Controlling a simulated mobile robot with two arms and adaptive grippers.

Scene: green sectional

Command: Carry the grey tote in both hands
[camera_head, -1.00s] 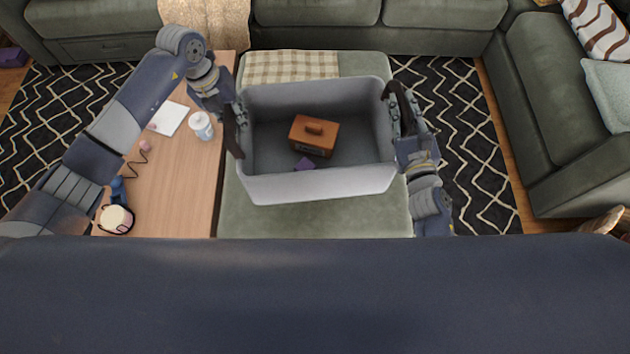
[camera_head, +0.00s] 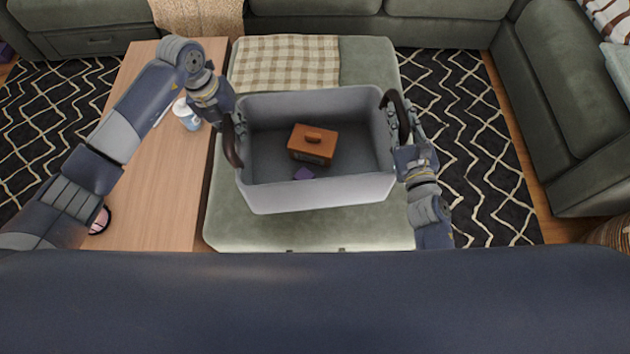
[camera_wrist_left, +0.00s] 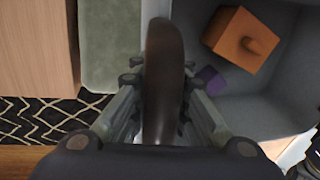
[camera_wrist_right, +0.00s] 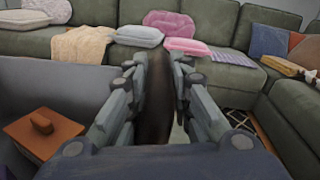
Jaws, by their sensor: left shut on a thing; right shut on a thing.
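The grey tote (camera_head: 320,192) is in the middle of the head view, over the green ottoman. It looks about level; I cannot tell how far it is above the cushion. An orange-brown box with a knob (camera_head: 312,144) and a small purple item (camera_head: 304,173) are inside it. My left gripper (camera_head: 234,130) is shut on the dark handle at the tote's left end, which also shows in the left wrist view (camera_wrist_left: 162,80). My right gripper (camera_head: 402,125) is shut on the dark handle at the right end, seen in the right wrist view (camera_wrist_right: 156,100).
The green ottoman (camera_head: 250,228) lies below the tote, with a checked cloth (camera_head: 287,62) at its back. A wooden table (camera_head: 165,205) holding a white jar (camera_head: 186,114) stands left. A green sofa (camera_head: 555,110) is at right. Patterned rug (camera_head: 465,150) shows between.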

